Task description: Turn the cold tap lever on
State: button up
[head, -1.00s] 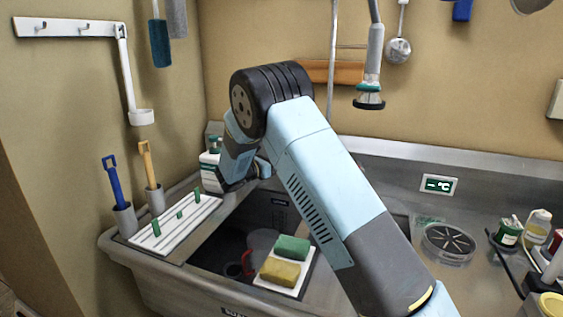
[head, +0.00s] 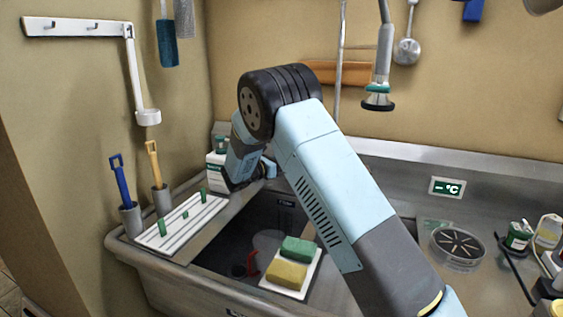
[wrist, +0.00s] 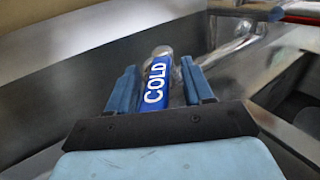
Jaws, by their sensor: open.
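The cold tap lever (wrist: 156,82) is a blue handle marked COLD with a grey end. In the wrist view it lies between the two blue fingers of my gripper (wrist: 160,88), which are open with a gap on each side of it. I cannot tell whether either finger touches it. In the head view my gripper (head: 264,172) is at the back left of the sink (head: 160,272), partly hidden by my arm. The lever cannot be made out there. Metal tap pipework (wrist: 235,45) shows beyond the lever in the wrist view.
A white bottle (head: 216,170) stands close left of my gripper. A ribbed white rack (head: 180,224) lies on the sink's left side. A green sponge (head: 298,250) and a yellow sponge (head: 286,274) sit on a white tray over the basin. A spray head (head: 378,98) hangs at the back.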

jog(key=v, duration=1.3)
jog(key=shift+s+a, duration=0.25)
jog(key=shift+a, duration=0.1)
